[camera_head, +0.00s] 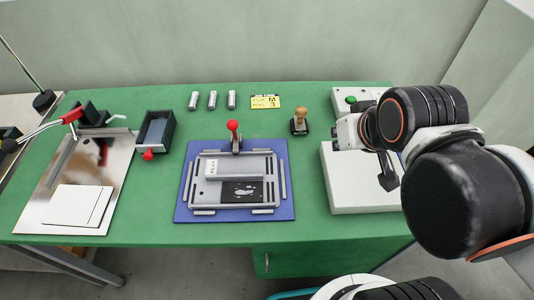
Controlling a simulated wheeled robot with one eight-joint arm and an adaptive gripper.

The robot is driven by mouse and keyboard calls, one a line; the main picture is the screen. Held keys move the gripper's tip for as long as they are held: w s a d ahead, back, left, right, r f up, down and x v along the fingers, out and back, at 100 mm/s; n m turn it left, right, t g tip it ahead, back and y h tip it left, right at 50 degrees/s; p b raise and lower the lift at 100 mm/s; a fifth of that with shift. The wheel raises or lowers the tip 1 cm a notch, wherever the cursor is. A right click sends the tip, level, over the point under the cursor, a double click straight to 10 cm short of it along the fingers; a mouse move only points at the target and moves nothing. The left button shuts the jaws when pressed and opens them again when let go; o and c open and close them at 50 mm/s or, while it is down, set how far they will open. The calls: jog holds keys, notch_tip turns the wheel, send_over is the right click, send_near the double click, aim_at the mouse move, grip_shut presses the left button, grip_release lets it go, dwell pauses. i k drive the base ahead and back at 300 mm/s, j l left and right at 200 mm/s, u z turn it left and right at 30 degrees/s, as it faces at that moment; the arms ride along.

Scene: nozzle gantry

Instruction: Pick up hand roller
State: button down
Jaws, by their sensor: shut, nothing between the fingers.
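I cannot tell for certain which thing is the hand roller. A grey block-like thing (155,132) lies in a black open tray (171,122) left of centre, and a red knob (148,154) sticks out at the tray's front. A red-handled black device (72,115) stands at the back of the metal plate on the left. My gripper (389,182) is at the right, over or in front of the white box, well apart from both. Its dark fingers look shut and empty, partly hidden by my arm.
A blue mat (186,208) with a grey frame (213,197) and red-topped lever (233,130) is central. Several metal cylinders (213,100), a yellow card (265,102) and a wooden-handled stamp (299,122) stand behind. The white box (345,195) is right. Green tabletop (310,228) is clear at front.

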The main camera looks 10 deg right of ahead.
aim_at(301, 112)
jog(key=j, duration=0.65)
jog(key=k+j+z, duration=0.15)
jog(key=j, duration=0.5)
jog(key=i+l, duration=0.2)
jog(key=l, duration=0.1)
